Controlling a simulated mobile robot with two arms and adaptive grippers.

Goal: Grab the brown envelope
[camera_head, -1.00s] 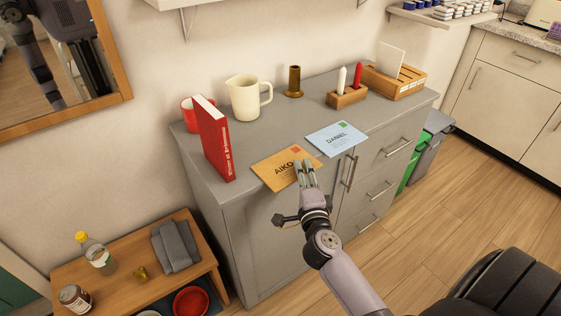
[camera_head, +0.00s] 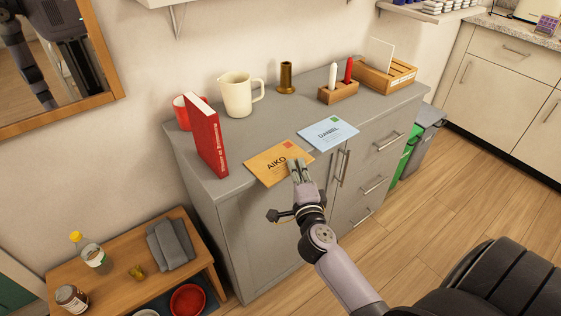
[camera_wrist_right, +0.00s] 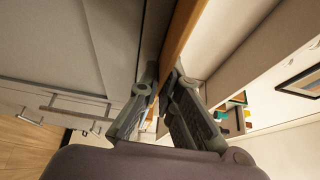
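The brown envelope (camera_head: 268,172), marked AIKO, lies flat on the grey cabinet top, its front corner at the front edge. My right gripper (camera_head: 297,165) is at the envelope's front right edge. In the right wrist view, the fingers (camera_wrist_right: 162,82) converge from both sides on the envelope's brown strip (camera_wrist_right: 180,35), one finger on each face. They look shut on it, with the tips close together. The envelope still lies level on the cabinet. My left gripper is not in view.
A light blue envelope (camera_head: 328,132) marked DANIEL lies just right of it. A red book (camera_head: 207,138) stands to the left. A cream jug (camera_head: 237,97), brass vase (camera_head: 286,77) and candle block (camera_head: 338,93) stand behind. The cabinet (camera_head: 240,233) has protruding handles.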

